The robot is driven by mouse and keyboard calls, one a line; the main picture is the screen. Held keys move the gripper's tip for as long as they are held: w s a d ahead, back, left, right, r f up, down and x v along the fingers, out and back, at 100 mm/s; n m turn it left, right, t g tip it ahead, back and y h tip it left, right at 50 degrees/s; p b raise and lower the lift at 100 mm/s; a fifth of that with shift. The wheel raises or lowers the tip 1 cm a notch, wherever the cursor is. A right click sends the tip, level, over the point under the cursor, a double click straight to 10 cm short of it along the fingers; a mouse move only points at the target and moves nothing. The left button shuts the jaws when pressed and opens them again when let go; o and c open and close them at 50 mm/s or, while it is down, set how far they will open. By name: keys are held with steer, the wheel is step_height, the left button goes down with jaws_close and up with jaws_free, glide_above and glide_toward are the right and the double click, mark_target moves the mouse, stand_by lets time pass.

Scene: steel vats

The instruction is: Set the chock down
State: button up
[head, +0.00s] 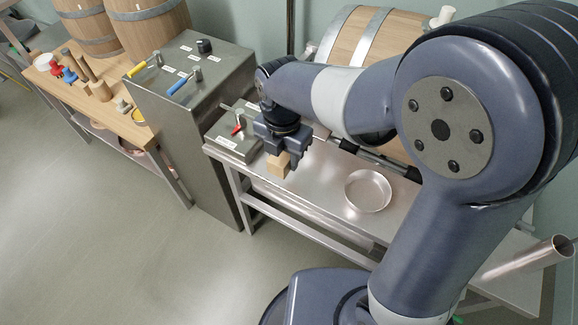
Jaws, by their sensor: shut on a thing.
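The chock (279,164) is a small pale wooden block. My gripper (283,152) points down and is shut on it, near the left end of the steel bench (325,185). The chock's lower end shows below the fingers. I cannot tell whether it touches the bench top or hangs just above it.
A round steel pan (368,191) sits right of the chock. A steel box with a red-handled valve (237,128) is close on the left, beside a taller steel cabinet (190,100). A barrel (365,37) lies behind. Bare bench lies between chock and pan.

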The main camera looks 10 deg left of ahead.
mark_target(292, 173)
steer(key=w+r+p, duration=0.1)
steer(key=w+d+r+p, duration=0.1)
steer(key=w, duration=0.1)
steer(key=shift+d, duration=0.2)
steer(key=shift+w+d+f, duration=0.1)
steer(key=shift+w, duration=0.25)
steer(key=shift+s+f, duration=0.1)
steer(key=shift+f, duration=0.4)
step_height(292, 173, down, 9)
steer(key=shift+f, duration=0.1)
steer(key=shift+f, duration=0.1)
steer(key=shift+f+b, duration=0.15)
steer(key=shift+b, duration=0.15)
steer(key=o, duration=1)
step_height(292, 173, up, 13)
steer(key=shift+f+p, duration=0.2)
steer(key=shift+p, duration=0.2)
